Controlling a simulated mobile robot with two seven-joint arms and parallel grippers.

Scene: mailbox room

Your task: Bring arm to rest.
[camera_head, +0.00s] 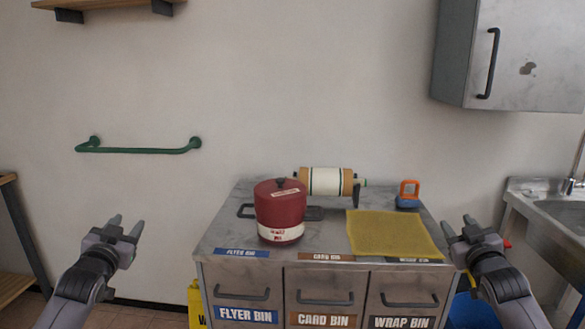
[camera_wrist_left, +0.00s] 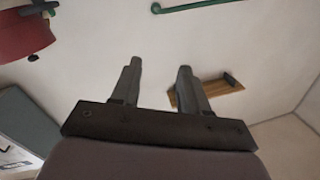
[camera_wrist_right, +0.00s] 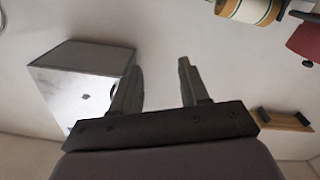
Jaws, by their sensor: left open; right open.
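My left gripper (camera_head: 126,228) is open and empty, raised to the left of the metal cabinet and clear of it. My right gripper (camera_head: 459,228) is open and empty, beside the right edge of the cabinet. In the right wrist view its fingers (camera_wrist_right: 160,85) are apart with nothing between them. Whether the right gripper touches the cabinet edge cannot be told from the head view.
The metal cabinet (camera_head: 225,228) has flyer, card and wrap bins. On it are a red pot (camera_head: 280,205), a paper roll (camera_head: 325,181), a yellow mat (camera_head: 395,235) and an orange-blue device (camera_head: 408,194). A green rail (camera_head: 140,150) is on the wall; a sink (camera_head: 560,210) stands right.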

